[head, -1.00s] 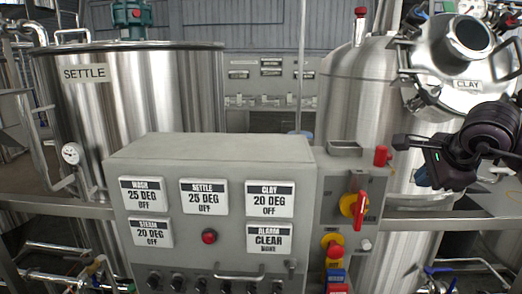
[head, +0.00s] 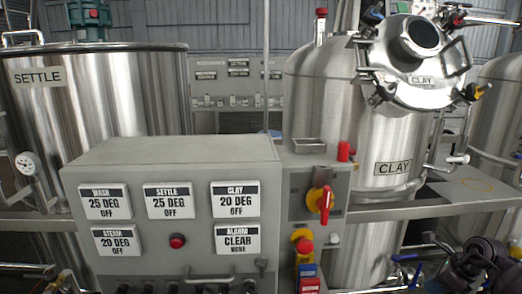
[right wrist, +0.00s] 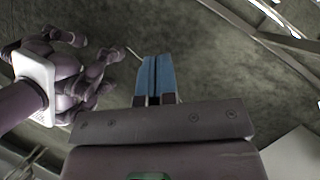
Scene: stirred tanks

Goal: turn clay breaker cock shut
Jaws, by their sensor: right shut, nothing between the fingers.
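The steel CLAY tank (head: 335,120) stands right of centre in the head view, with its round hatch (head: 422,62) shut on top. Several small fittings sit around its top: a red-capped one (head: 320,25) at the left and a yellow-and-black handle (head: 478,92) right of the hatch. I cannot tell for sure which is the breaker cock. My right gripper shows in the right wrist view (right wrist: 157,65), its blue fingers shut and empty over the floor. In the head view my dark right arm is low at the right edge, apart from these fittings. My left gripper is not in view.
A grey control box (head: 180,165) with label plates stands in front, with a red-and-yellow switch (head: 320,200) at its right. The SETTLE tank (head: 100,95) is at left. A steel shelf (head: 470,190) runs right of the CLAY tank, above a blue-handled valve (head: 403,257).

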